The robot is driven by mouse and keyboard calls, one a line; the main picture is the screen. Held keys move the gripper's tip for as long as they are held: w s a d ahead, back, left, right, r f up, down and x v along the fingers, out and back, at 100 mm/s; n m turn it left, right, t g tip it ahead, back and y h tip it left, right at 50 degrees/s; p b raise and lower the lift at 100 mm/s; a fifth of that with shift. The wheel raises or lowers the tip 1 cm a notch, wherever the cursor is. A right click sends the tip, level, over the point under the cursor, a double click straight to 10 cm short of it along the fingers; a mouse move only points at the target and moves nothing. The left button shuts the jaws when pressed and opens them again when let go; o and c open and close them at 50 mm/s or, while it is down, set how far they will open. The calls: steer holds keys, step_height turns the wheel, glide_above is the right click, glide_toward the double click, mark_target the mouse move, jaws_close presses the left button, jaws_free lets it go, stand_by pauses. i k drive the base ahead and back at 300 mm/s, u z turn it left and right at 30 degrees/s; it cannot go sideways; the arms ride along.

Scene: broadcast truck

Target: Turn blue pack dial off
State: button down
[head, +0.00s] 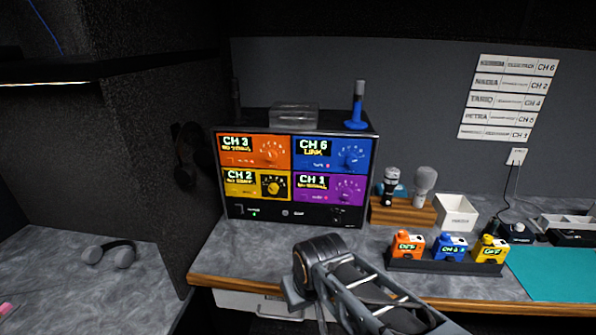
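The blue pack (451,248) stands in a black rack (440,265) on the counter at right, between an orange pack (408,245) and a yellow pack (490,249). Its display appears to read CH 6; the orange and yellow displays appear to read OFF. The blue pack's dial is too small to make out. The receiver's blue panel (333,153) reads CH 6 LINK. My gripper (294,294) is at the lower middle, left of the rack and apart from the packs; my own arm partly hides it, and its opening is unclear.
The receiver (294,213) stands behind my arm. A wooden stand (402,211) with microphones and a white box (457,212) are behind the packs. A teal mat (560,274) lies at right. Headphones (110,253) lie on the left counter.

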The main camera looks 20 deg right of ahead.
mark_target(445, 237)
steer(key=z, duration=1.85)
steer(key=k, duration=0.45)
steer(key=u, duration=1.05)
steer(key=i, duration=0.7)
steer(key=z, duration=1)
